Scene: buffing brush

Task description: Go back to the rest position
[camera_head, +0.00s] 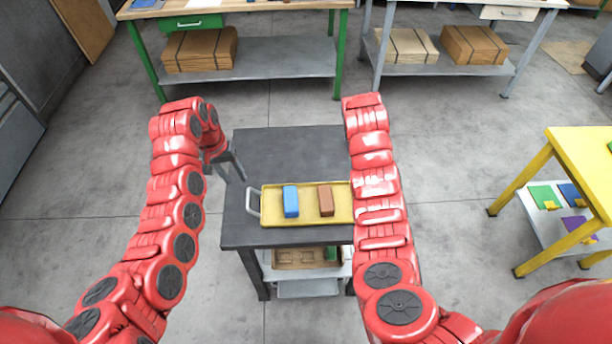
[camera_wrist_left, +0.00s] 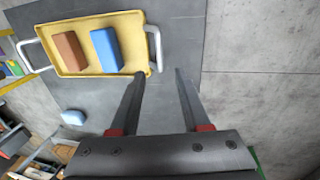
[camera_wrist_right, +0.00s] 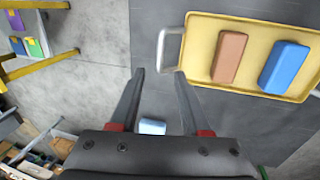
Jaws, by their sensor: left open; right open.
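My left gripper (camera_head: 234,165) is open and empty at the left edge of the dark table (camera_head: 290,150), left of the yellow tray (camera_head: 308,219). Its two fingers (camera_wrist_left: 160,85) show apart in the left wrist view, beside the tray's handle. My right gripper is hidden behind its own arm in the head view. In the right wrist view its fingers (camera_wrist_right: 159,85) are apart and empty, beside the other end of the tray. A blue block (camera_head: 291,201) and a brown block (camera_head: 326,200) lie in the tray, apart from each other.
A lower shelf under the table holds a brown compartmented box (camera_head: 300,258). A yellow table (camera_head: 585,165) stands at the right. Two workbenches with cardboard stacks (camera_head: 200,50) stand at the back. Grey floor (camera_head: 460,150) is open around the dark table.

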